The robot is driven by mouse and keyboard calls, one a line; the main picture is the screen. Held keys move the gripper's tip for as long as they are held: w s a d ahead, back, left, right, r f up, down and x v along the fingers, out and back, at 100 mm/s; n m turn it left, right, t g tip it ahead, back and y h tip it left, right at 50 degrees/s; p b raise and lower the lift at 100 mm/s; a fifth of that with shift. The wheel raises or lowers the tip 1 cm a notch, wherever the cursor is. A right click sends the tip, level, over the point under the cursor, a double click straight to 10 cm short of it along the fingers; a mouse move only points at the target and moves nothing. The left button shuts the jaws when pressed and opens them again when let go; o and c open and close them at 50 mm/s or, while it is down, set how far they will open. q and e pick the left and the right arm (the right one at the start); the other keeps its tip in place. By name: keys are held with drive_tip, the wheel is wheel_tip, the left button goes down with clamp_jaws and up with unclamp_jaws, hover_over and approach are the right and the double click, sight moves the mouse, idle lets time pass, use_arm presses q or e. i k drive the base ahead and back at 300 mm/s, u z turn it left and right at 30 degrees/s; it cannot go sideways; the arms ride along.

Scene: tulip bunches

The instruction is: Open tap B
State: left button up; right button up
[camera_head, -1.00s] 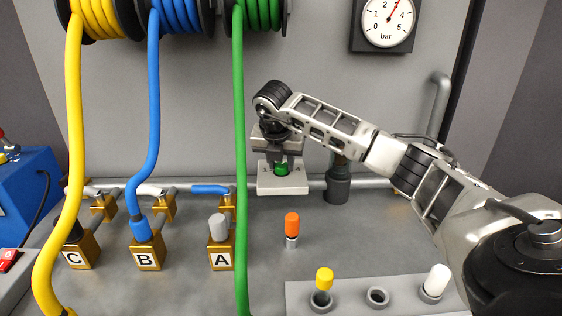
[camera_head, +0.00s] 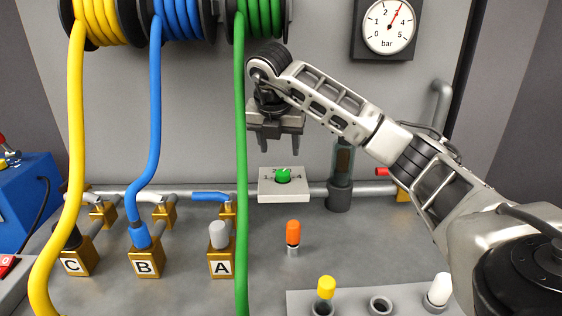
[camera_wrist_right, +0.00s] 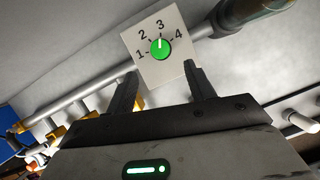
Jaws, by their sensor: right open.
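The brass block marked B (camera_head: 145,262) stands at the left in the head view, between blocks C (camera_head: 76,260) and A (camera_head: 221,262). The blue hose (camera_head: 154,120) runs down into the top of B. Behind B, a brass fitting (camera_head: 164,214) sits on the pipe. My right gripper (camera_head: 276,142) is open and empty, above and apart from a green knob (camera_head: 283,176) on a white plate. In the right wrist view the knob (camera_wrist_right: 160,48), numbered 1 to 4, shows just beyond the open fingers (camera_wrist_right: 160,75). My left gripper is not in view.
The green hose (camera_head: 241,170) hangs left of my right gripper. An orange-capped plug (camera_head: 292,236) stands on the bench. A grey rack (camera_head: 345,298) with yellow and white plugs is at the front. A red handle (camera_head: 383,172) shows behind my arm. The gauge (camera_head: 389,25) hangs above.

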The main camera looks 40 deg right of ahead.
sight(157, 199)
drive_tip(key=k, duration=1)
